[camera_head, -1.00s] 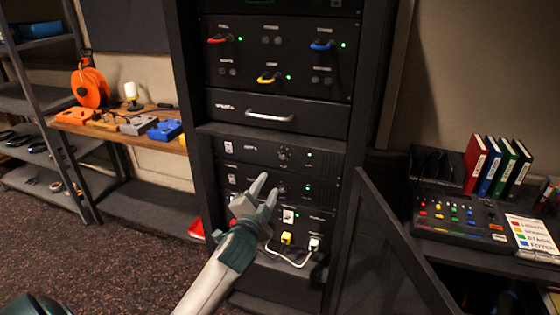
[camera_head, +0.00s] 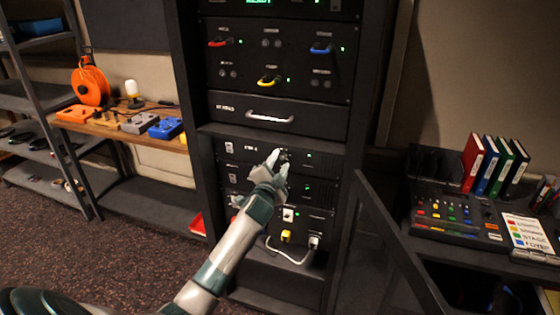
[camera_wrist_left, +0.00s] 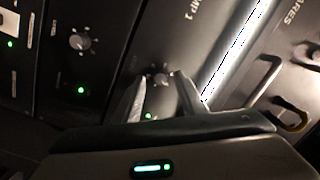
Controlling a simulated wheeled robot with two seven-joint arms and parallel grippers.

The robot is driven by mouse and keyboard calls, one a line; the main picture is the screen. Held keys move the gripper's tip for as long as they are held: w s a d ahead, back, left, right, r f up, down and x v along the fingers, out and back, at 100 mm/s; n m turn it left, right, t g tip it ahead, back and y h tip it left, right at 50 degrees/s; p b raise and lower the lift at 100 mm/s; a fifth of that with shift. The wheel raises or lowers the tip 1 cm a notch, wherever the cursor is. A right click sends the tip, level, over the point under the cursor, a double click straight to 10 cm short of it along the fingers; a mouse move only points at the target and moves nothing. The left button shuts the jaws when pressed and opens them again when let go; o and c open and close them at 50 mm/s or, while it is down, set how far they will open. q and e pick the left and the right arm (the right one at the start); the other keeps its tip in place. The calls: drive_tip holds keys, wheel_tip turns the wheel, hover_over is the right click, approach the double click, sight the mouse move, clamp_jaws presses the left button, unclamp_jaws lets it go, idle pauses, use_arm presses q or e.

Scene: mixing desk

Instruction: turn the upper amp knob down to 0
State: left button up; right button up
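The upper amp panel (camera_head: 325,160), marked AMP 1 in the left wrist view, sits in the black rack below the drawer. Its small dark knob (camera_wrist_left: 161,78) shows between my left fingertips in the left wrist view, with a gap on each side; I cannot tell whether a finger touches it. In the head view the fingers mostly hide this knob. My left gripper (camera_head: 277,158) is open and empty at the panel. The lower amp's knob (camera_wrist_left: 80,42) is off to the left in the wrist view. My right gripper is not in view.
The drawer handle (camera_head: 270,118) sticks out above the amps. Yellow and white plugs with a white cable (camera_head: 288,252) hang below. An open rack door (camera_head: 400,250) stands at right. A desk with a mixer (camera_head: 458,216) and binders is farther right.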

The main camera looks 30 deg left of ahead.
use_arm(q)
drive_tip(key=shift+w+a, duration=0.1)
drive_tip(key=shift+w, duration=0.2)
clamp_jaws()
drive_tip(key=shift+n, duration=0.4)
